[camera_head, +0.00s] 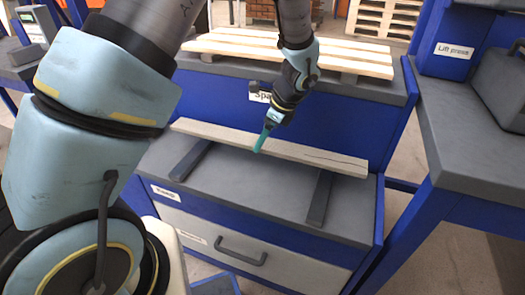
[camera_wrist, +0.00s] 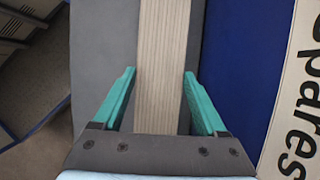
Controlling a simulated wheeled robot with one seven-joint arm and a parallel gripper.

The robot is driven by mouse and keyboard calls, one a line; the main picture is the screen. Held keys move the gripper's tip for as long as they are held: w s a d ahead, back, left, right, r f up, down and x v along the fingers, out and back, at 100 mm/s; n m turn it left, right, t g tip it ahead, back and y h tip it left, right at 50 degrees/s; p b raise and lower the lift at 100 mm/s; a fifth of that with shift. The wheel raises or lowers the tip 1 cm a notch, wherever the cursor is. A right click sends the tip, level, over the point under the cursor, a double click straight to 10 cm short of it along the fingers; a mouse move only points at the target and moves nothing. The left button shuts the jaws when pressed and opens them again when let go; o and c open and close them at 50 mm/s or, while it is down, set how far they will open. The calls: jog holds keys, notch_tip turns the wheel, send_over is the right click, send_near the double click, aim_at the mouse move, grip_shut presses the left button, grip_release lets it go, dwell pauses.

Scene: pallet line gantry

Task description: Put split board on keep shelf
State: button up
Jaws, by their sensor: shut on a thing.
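The split board (camera_head: 315,158) is a long pale plank with a dark crack along its right part. It spans two dark bearers over a grey bench top; I cannot tell if it rests on them or is slightly raised. My gripper (camera_head: 261,146) is shut on the board near its middle, coming from above. In the wrist view, the teal fingertips (camera_wrist: 158,74) grip both long edges of the board (camera_wrist: 163,35); the crack does not show there.
The bearers (camera_head: 319,198) stand on the grey bench top (camera_head: 260,195), above a drawer (camera_head: 235,250). Behind is a blue wall with a "Spares" label (camera_wrist: 298,130) and a slatted pallet (camera_head: 285,52) on top. A "Lift press" bench (camera_head: 480,150) stands at right.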

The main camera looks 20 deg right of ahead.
aim_at(267, 143)
notch_tip(267, 143, down, 4)
jog(key=shift+f, duration=0.1)
dwell(0.4)
jog(key=o, duration=1.6)
jog(key=shift+f, duration=0.1)
jog(key=p+v, duration=0.1)
jog(key=v, duration=1.1)
jog(key=a+r+n+h, duration=0.1)
jog(key=a+r+n, duration=0.1)
jog(key=a+n, duration=0.6)
jog(key=a+r+n+g+h, duration=0.1)
jog(key=a+r+n, duration=0.1)
jog(key=a+n, duration=0.7)
jog(key=s+a+r+n+h, duration=0.1)
jog(key=a+n, duration=0.7)
jog(key=a, duration=0.8)
jog(key=shift+a+r+n, duration=0.25)
jog(key=shift+r+n, duration=0.05)
jog(key=shift+r, duration=0.25)
